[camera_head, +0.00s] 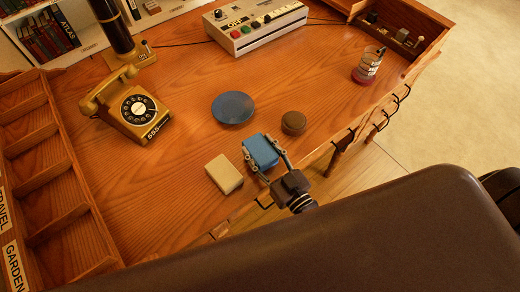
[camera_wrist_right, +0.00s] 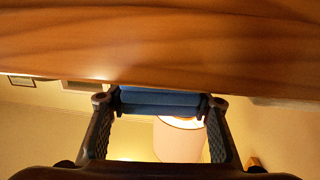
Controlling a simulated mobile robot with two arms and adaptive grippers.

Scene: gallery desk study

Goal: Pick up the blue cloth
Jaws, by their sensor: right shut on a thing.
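The blue cloth (camera_head: 262,151) is a folded block near the front edge of the wooden desk. My right gripper (camera_head: 265,158) reaches in from the front edge, its two fingers on either side of the cloth, and is shut on it. In the right wrist view the blue cloth (camera_wrist_right: 160,100) spans the gap between the fingertips of my right gripper (camera_wrist_right: 160,104), close to the desk surface. I cannot tell whether the cloth touches the desk. My left gripper is not in view.
A cream block (camera_head: 224,173) lies just left of the cloth, and a round brown object (camera_head: 294,122) sits to its right. A blue disc (camera_head: 233,107) lies behind. A yellow telephone (camera_head: 133,109), a control box (camera_head: 255,27) and a glass jar (camera_head: 368,66) stand farther off.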

